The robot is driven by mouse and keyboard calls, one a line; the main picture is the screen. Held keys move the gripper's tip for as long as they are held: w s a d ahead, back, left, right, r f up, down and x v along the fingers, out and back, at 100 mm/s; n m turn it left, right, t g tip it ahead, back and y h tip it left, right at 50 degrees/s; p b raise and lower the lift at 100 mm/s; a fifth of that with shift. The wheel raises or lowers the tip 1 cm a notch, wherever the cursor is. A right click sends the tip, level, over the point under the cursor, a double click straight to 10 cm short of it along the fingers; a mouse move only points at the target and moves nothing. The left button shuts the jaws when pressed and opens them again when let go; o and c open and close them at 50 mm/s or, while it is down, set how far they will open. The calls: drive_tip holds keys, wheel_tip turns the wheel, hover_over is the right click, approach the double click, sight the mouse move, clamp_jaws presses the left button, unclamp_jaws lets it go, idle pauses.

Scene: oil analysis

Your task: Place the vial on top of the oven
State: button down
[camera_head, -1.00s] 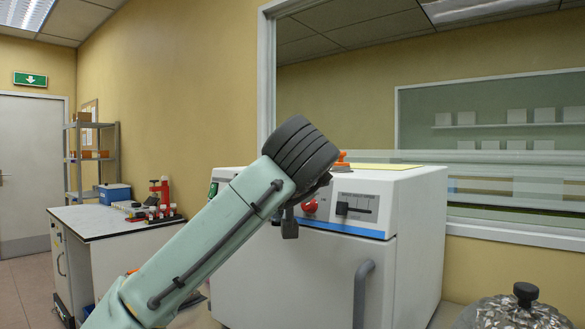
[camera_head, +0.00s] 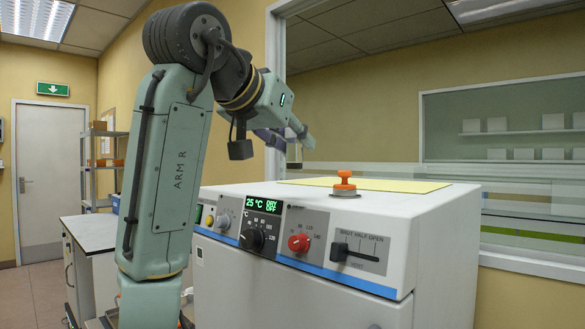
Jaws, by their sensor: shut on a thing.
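The oven (camera_head: 330,250) is a white box with a blue stripe and a front control panel. Its top (camera_head: 420,199) carries a yellow sheet (camera_head: 375,184) and an orange knob on a metal base (camera_head: 344,183). My gripper (camera_head: 303,136) is above and beyond the oven's back left part, small and partly hidden by my wrist. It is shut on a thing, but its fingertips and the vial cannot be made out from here.
A window frame (camera_head: 276,90) rises behind the oven. A white bench (camera_head: 90,232) and a shelf rack (camera_head: 102,165) are at left.

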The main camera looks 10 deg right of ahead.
drive_tip(key=w+d+p, duration=0.1)
drive_tip(key=w, duration=0.2)
drive_tip(key=w+d+p, duration=0.1)
drive_tip(key=w, duration=0.3)
drive_tip(key=w+d+f+p, duration=0.1)
drive_tip(key=w, duration=0.2)
drive_tip(key=shift+w+p, duration=0.35)
drive_tip(key=shift+w+d+p, duration=0.2)
drive_tip(key=shift+w+p, duration=0.15)
drive_tip(key=shift+w, duration=0.2)
wheel_tip(320, 180, down, 3)
drive_tip(key=shift+s+r, duration=0.1)
drive_tip(key=shift+f, duration=0.4)
drive_tip(key=shift+f, duration=0.15)
drive_tip(key=shift+f, duration=0.1)
drive_tip(key=c, duration=1.3)
unclamp_jaws()
drive_tip(key=shift+c, duration=0.2)
